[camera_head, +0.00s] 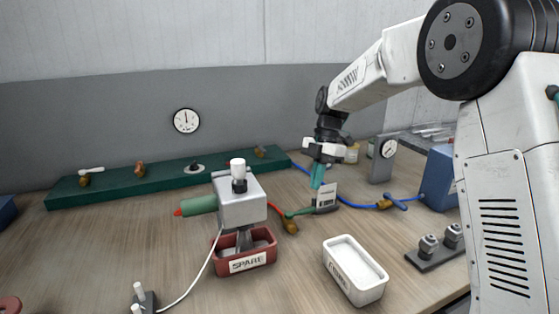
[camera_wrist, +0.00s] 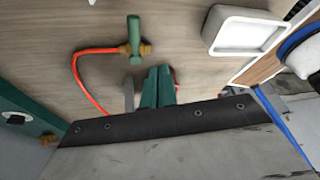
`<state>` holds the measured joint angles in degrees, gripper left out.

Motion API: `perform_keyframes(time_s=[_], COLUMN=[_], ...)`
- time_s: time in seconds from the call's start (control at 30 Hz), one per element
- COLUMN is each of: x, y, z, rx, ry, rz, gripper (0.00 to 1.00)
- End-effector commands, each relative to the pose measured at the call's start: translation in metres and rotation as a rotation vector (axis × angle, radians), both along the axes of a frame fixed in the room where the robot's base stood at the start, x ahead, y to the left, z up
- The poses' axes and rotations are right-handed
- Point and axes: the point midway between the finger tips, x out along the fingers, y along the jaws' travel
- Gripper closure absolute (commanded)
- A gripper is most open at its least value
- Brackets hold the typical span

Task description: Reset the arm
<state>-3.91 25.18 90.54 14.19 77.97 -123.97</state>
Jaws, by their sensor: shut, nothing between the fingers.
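My arm reaches in from the right in the head view, bent downward at the wrist. My gripper (camera_head: 317,182) points down with teal fingers close together and nothing between them. It appears just above or behind a small grey labelled block (camera_head: 326,198) on the table; I cannot tell whether they touch. In the wrist view, the gripper (camera_wrist: 158,78) shows its green fingers side by side. A green handle with a brass-coloured fitting (camera_wrist: 135,40) and a red-orange hose lies on the table ahead of the fingers.
A grey machine with a green nozzle (camera_head: 242,203) stands over a red bin marked SPARE (camera_head: 247,263). A white tray (camera_head: 368,294) is at front right. A green rail with valves (camera_head: 120,182) runs along the back. A gauge stand (camera_head: 381,168) and blue hose lie near my gripper.

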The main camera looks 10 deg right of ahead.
Motion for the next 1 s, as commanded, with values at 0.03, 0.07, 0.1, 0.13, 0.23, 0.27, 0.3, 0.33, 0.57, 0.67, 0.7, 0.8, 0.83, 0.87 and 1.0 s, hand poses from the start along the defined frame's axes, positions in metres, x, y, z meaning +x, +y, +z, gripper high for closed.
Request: perform_keyframes(time_s=[0.03, 0.07, 0.1, 0.13, 0.23, 0.27, 0.3, 0.33, 0.57, 0.67, 0.7, 0.8, 0.83, 0.87, 1.0], x=[-0.006, -0.011, -0.02, -0.028, -0.06, -0.07, -0.085, -0.097, -0.196, -0.237, -0.253, -0.291, -0.302, -0.313, -0.356], y=[-0.002, -0.003, -0.005, -0.007, -0.016, -0.019, -0.023, -0.026, -0.051, -0.06, -0.064, -0.072, -0.074, -0.076, -0.083], z=[-0.008, -0.014, -0.019, -0.019, -0.012, -0.008, -0.003, 0.001, 0.031, 0.039, 0.041, 0.043, 0.043, 0.043, 0.039], rx=[-0.035, -0.061, -0.101, -0.131, -0.229, -0.258, -0.293, -0.32, -0.458, -0.48, -0.482, -0.476, -0.471, -0.464, -0.414], ry=[0.039, 0.067, 0.1, 0.12, 0.171, 0.181, 0.192, 0.199, 0.207, 0.196, 0.189, 0.172, 0.166, 0.158, 0.12], rz=[-0.1, -0.172, -0.275, -0.352, -0.619, -0.699, -0.809, -0.891, -1.471, -1.676, -1.749, -1.913, -1.956, -1.995, -2.113], gripper=[1.0, 1.0, 1.0, 1.0, 1.0, 1.0, 1.0, 1.0, 1.0, 1.0, 1.0, 1.0, 1.0, 1.0, 1.0])
